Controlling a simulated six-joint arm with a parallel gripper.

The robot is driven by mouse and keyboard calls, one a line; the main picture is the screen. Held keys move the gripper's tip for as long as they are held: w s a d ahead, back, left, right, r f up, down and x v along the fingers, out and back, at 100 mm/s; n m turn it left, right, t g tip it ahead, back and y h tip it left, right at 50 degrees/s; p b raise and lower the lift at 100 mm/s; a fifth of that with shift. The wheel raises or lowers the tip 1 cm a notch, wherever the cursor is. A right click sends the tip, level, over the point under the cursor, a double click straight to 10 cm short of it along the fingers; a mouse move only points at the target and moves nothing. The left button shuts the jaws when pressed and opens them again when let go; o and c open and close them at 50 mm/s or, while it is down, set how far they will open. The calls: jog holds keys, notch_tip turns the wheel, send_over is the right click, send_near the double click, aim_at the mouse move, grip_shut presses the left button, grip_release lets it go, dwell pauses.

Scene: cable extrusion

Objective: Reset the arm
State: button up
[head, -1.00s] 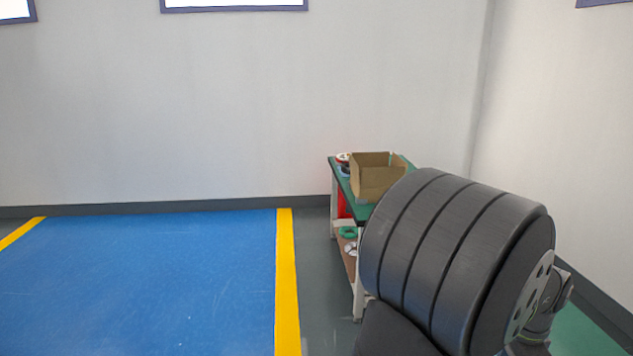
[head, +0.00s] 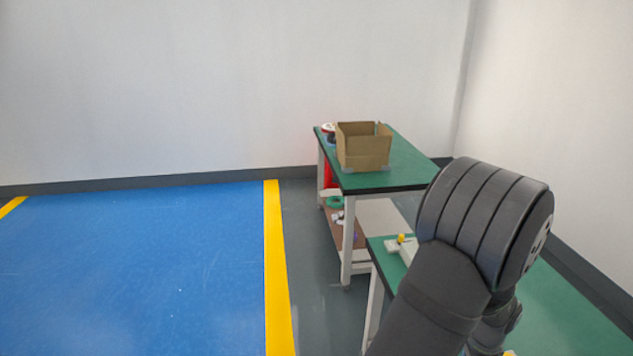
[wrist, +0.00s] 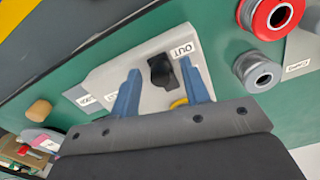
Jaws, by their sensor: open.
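My gripper (wrist: 159,66) shows in the wrist view with its two blue fingers spread apart, and nothing is clamped between them. Beyond the fingers is a white panel (wrist: 115,75) with an "OUT" label on a green tabletop. A black knob-like part (wrist: 161,70) on the panel appears between the fingertips; I cannot tell how far away it is. A yellow round part (wrist: 179,103) is partly hidden behind the gripper mount. In the head view my dark arm fills the lower right, and the gripper is not visible.
A red-topped spool (wrist: 270,15) and a grey spool (wrist: 258,73) are at the wrist view's right. In the head view, an open cardboard box (head: 364,148) stands on a far green table (head: 405,172). A nearer green table (head: 384,254) is partly behind my arm. Blue floor (head: 140,270) is clear.

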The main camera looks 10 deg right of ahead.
jog(key=shift+r, duration=0.1)
dwell(0.3)
jog(key=shift+a+r, duration=0.1)
jog(key=shift+r, duration=0.15)
notch_tip(320, 180, up, 17)
notch_tip(320, 180, down, 18)
jog(key=shift+r, duration=0.25)
jog(key=d, duration=0.3)
jog(key=shift+f, duration=0.1)
notch_tip(320, 180, up, 29)
jog(key=d+n, duration=0.1)
jog(key=n, duration=0.1)
jog(key=shift+d, duration=0.15)
